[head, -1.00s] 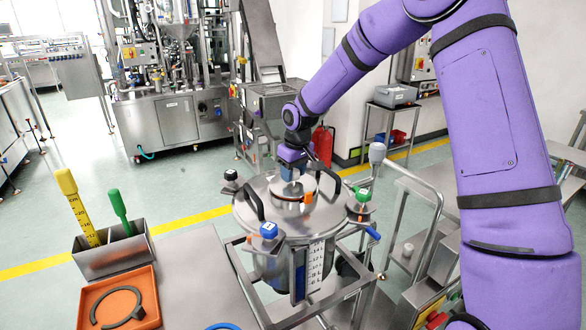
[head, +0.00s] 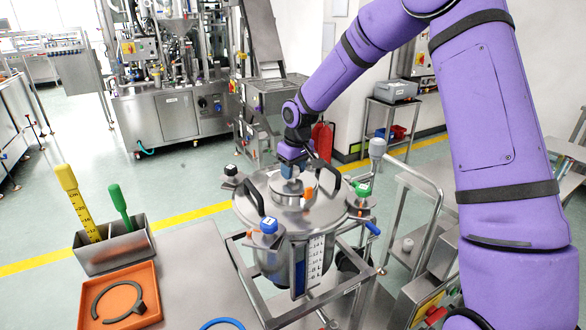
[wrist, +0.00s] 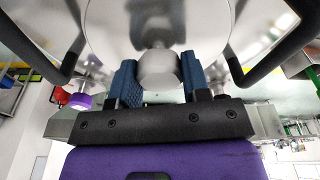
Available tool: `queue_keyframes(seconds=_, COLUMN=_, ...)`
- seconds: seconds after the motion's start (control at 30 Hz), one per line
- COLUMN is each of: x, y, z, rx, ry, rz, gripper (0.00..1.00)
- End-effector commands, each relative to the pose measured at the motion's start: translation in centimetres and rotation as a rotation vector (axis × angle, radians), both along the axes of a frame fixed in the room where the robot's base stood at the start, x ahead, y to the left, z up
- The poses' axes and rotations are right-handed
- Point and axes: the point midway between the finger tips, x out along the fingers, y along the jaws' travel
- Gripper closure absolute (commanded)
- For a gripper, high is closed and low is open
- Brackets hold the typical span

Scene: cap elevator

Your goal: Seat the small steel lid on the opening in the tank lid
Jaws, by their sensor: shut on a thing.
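My gripper (head: 290,170) is above the middle of the tank lid and points down. In the wrist view its blue fingers (wrist: 160,66) are on both sides of a steel knob (wrist: 158,70), shut on it. The small steel lid (head: 285,188) is under the fingers, over the opening area of the round steel tank lid (head: 262,207). It looks level and low against the tank lid; I cannot tell whether it rests fully in the opening, which is hidden beneath it.
Black handles (head: 250,190) rise on both sides of the tank lid. Clamps with blue (head: 268,226), green (head: 363,190) and black (head: 230,170) knobs stand around its rim. An orange tray (head: 148,285) with a dark ring is on the bench at left.

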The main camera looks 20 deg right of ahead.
Motion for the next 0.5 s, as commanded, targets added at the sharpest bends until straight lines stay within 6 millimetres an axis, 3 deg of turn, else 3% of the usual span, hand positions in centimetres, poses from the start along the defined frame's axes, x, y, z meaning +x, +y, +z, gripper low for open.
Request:
queue_keyframes(seconds=0.03, x=0.02, y=0.01, z=-0.01, rx=0.000, ry=-0.001, rz=0.000, gripper=0.53)
queue_keyframes(seconds=0.13, x=0.01, y=0.00, z=0.00, rx=0.000, ry=0.000, rz=0.000, gripper=0.30)
queue_keyframes(seconds=0.17, x=0.01, y=0.00, z=0.00, rx=0.000, ry=0.000, rz=0.000, gripper=0.27)
queue_keyframes(seconds=0.5, x=-0.04, y=-0.03, z=0.26, rx=0.000, ry=0.000, rz=0.000, gripper=0.27)
